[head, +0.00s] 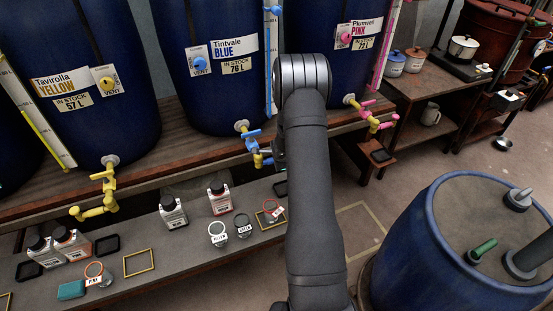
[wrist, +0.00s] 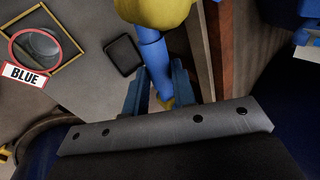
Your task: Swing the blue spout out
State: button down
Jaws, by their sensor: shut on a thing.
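The blue spout (head: 257,154) hangs at the tap below the Tintvale Blue vat (head: 205,95), by the front edge of the wooden shelf. Its far end is hidden behind my arm in the head view. In the wrist view the blue spout (wrist: 152,53) runs down from a yellow tap body (wrist: 152,10) to a yellow tip. My gripper (wrist: 158,88) is shut on the spout, with one blue finger on each side of it. The gripper itself is hidden behind my arm in the head view.
The Yellow vat's tap (head: 103,190) and the Pink vat's tap (head: 370,115) stick out to either side. A lower bench (head: 150,235) holds bottles, rings and frames; a ring tagged BLUE (wrist: 35,46) lies there. A blue drum (head: 410,245) stands front right.

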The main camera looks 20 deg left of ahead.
jog(key=c, duration=1.2)
grip_release()
jog(key=shift+r, duration=0.15)
jog(key=v, duration=1.7)
jog(key=shift+d, duration=0.15)
